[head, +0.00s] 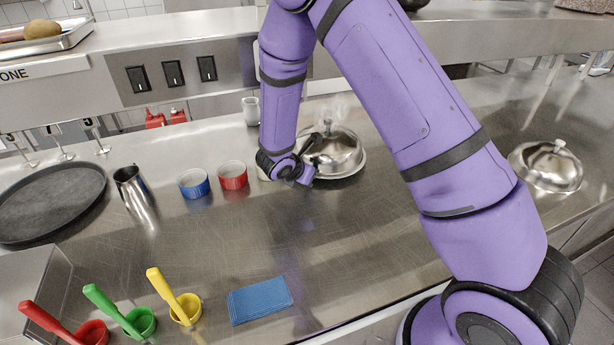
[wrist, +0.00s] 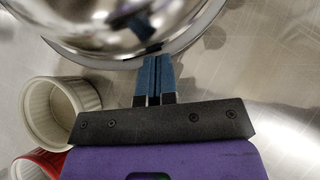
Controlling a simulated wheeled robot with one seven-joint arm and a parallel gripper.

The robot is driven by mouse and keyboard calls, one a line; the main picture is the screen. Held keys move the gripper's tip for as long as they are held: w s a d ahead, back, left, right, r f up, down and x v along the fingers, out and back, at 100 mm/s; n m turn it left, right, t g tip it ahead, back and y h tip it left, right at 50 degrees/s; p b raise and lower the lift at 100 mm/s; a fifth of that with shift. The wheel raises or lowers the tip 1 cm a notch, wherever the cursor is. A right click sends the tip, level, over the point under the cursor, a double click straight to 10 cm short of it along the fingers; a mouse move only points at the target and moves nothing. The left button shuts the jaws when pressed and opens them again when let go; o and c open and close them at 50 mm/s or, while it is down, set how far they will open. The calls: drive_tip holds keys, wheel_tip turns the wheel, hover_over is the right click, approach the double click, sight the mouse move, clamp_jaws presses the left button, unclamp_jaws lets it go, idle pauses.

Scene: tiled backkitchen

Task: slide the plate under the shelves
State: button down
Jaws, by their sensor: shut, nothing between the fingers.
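A plate (head: 352,170) with a shiny steel domed cover (head: 335,155) on it stands at the back of the steel counter, partly behind my arm. In the wrist view the curved rim of the plate (wrist: 110,62) and the dome (wrist: 120,22) fill the top. My gripper (head: 312,146) is low beside the near left side of the plate. In the wrist view its blue fingertips (wrist: 154,62) are together, empty, and right at the rim; I cannot tell if they touch. The steel shelves (head: 190,45) run along the back, above the counter.
A white ramekin (wrist: 62,112) is close left of my gripper, with red (head: 233,176) and blue (head: 194,184) ramekins farther left. A steel jug (head: 132,187) stands beyond them. Another domed cover (head: 547,166) is at right. A blue cloth (head: 260,300) lies in front; mid-counter is clear.

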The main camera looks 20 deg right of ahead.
sight(326, 161)
drive_tip(key=w+d, duration=0.1)
drive_tip(key=d, duration=0.1)
drive_tip(key=w+d, duration=0.2)
drive_tip(key=d, duration=0.1)
drive_tip(key=w+d, duration=0.1)
drive_tip(key=d, duration=0.1)
drive_tip(key=shift+w+d, duration=0.3)
drive_tip(key=shift+w, duration=0.05)
